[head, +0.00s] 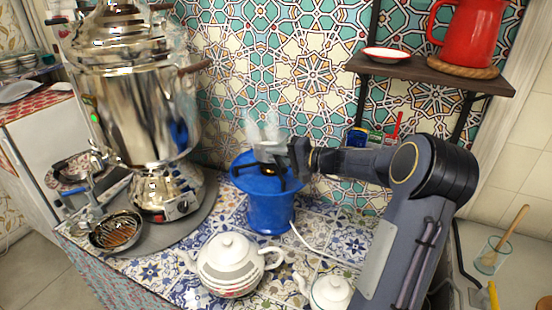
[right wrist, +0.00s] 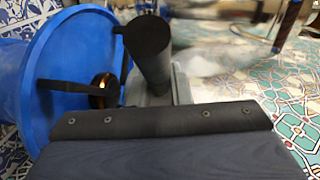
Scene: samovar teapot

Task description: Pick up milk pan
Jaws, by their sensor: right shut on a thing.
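My right gripper (head: 268,152) is low over the top of a blue round burner stand (head: 268,212), coming in from the right. In the right wrist view its grey fingers are shut around a dark cylindrical piece (right wrist: 148,48). The blue stand (right wrist: 50,75) lies just left of that piece, with black supports and a glowing orange centre (right wrist: 103,88). I cannot make out the body of a milk pan in either view, nor tell whether the dark piece is its handle. My left gripper is not in view.
A tall shiny samovar (head: 130,105) stands at the left, with a metal bowl (head: 118,232) below its tap. A white teapot (head: 228,262) and another white pot (head: 330,292) stand at the front. A shelf (head: 430,75) with a red jug (head: 475,30) hangs at upper right.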

